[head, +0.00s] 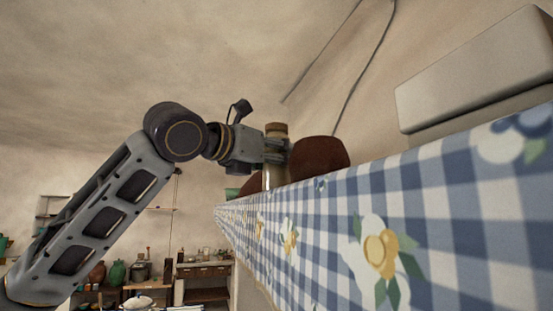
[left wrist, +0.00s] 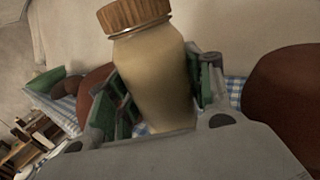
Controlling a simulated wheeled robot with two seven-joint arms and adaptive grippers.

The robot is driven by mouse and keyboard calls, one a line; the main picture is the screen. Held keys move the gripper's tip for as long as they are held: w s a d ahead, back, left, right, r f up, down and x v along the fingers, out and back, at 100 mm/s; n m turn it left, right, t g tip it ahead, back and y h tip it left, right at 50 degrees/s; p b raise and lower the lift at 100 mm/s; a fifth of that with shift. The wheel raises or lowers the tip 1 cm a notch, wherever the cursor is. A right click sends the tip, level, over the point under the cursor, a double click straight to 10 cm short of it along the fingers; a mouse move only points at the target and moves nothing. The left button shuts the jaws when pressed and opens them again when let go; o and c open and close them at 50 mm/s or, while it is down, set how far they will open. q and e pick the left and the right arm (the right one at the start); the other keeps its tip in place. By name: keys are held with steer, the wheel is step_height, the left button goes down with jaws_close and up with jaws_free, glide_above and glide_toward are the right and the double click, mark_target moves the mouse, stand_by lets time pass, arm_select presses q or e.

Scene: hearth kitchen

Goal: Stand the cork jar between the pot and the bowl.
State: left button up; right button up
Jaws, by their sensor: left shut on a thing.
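The cork jar (head: 272,179) has a pale beige body and a brown cork lid. In the left wrist view the jar (left wrist: 155,82) looks upright, slightly tilted in the picture, between the green-padded fingers. My left gripper (head: 276,158) is shut on it. A reddish-brown rounded vessel (head: 319,157) stands to its right, and another reddish-brown vessel (head: 251,187) shows partly to its left. Both also show in the left wrist view, right (left wrist: 285,95) and left (left wrist: 94,80). I cannot tell which is pot or bowl. The jar's base is hidden, so contact below is unclear. My right gripper is out of view.
A blue-and-white checked floral cloth (head: 335,215) covers the raised surface, whose edge blocks my view of its top. A green item (head: 232,193) is at its far left end. A pale box-like block (head: 470,75) stands at the right. The wall is close behind.

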arm_select(q)
steer(key=shift+f, duration=0.15)
stand_by(0.3)
steer(key=o, duration=1.3)
steer(key=shift+s, duration=0.1)
steer(key=shift+o, duration=0.2)
steer(key=b+v, duration=0.3)
steer(key=v, duration=0.9)
